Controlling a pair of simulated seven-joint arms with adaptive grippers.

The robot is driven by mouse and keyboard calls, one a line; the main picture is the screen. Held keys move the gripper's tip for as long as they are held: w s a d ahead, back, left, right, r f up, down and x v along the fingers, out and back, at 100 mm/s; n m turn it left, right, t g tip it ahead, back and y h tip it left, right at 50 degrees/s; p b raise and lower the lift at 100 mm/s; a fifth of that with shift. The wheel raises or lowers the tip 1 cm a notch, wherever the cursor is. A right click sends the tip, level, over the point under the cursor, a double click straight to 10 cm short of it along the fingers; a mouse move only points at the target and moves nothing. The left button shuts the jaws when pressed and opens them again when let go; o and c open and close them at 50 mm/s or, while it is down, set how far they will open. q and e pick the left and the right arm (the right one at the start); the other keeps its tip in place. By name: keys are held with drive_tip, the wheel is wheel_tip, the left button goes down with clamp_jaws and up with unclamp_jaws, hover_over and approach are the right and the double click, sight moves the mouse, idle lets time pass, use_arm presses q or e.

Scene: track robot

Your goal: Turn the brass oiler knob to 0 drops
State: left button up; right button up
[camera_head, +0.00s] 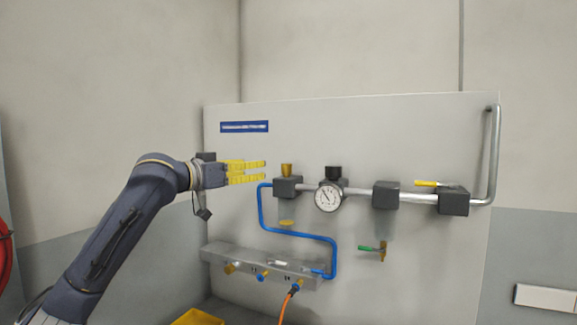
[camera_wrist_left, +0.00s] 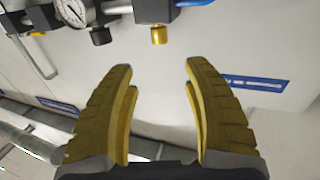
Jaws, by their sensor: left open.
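The brass oiler knob (camera_head: 286,170) sits on top of a dark block on the panel in the head view. It also shows in the left wrist view (camera_wrist_left: 158,35), ahead of the fingertips and roughly between them. My left gripper (camera_head: 265,171) has yellow fingers and is open, just left of the knob at about its height. In the left wrist view my left gripper (camera_wrist_left: 157,76) has nothing between its fingers, and a gap separates them from the knob. The drop scale cannot be read. My right gripper is not in view.
A round gauge (camera_head: 328,197) with a black knob (camera_head: 334,172) stands right of the oiler. A yellow-handled valve (camera_head: 426,184) and a green-handled valve (camera_head: 366,248) are farther right. A blue hose (camera_head: 296,234) runs below to a grey manifold (camera_head: 264,265). A yellow bin (camera_head: 198,317) is at the bottom.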

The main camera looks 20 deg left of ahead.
sight(283, 165)
use_arm(q)
drive_tip(key=x, duration=1.4)
drive_tip(key=shift+w+d, duration=0.1)
drive_tip(key=shift+w, duration=0.1)
clamp_jaws()
